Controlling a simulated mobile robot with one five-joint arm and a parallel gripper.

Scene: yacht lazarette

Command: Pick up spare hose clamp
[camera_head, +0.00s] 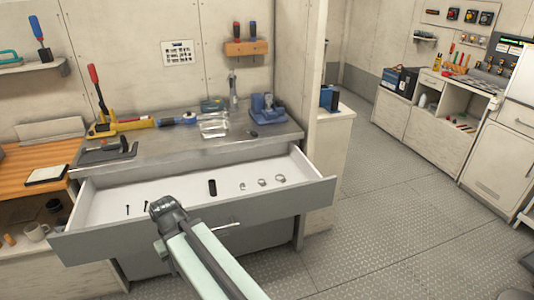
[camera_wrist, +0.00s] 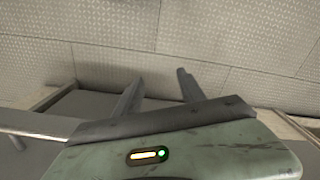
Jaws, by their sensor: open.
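Small metal rings that look like hose clamps lie in the right half of an open drawer (camera_head: 110,236): a left one (camera_head: 242,186), a middle one (camera_head: 262,181) and a right one (camera_head: 280,178). I cannot tell which is the spare. My gripper (camera_head: 165,205) is at the drawer's front edge, left of the clamps and apart from them. In the wrist view my gripper (camera_wrist: 158,76) shows two spread fingers with nothing between them. No clamp can be made out in that view.
A black cylinder (camera_head: 212,187) and small dark screw-like pieces (camera_head: 128,210) also lie in the drawer. The workbench (camera_head: 185,140) above holds tools and a blue device (camera_head: 265,108). The patterned metal floor (camera_head: 390,220) to the right is clear.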

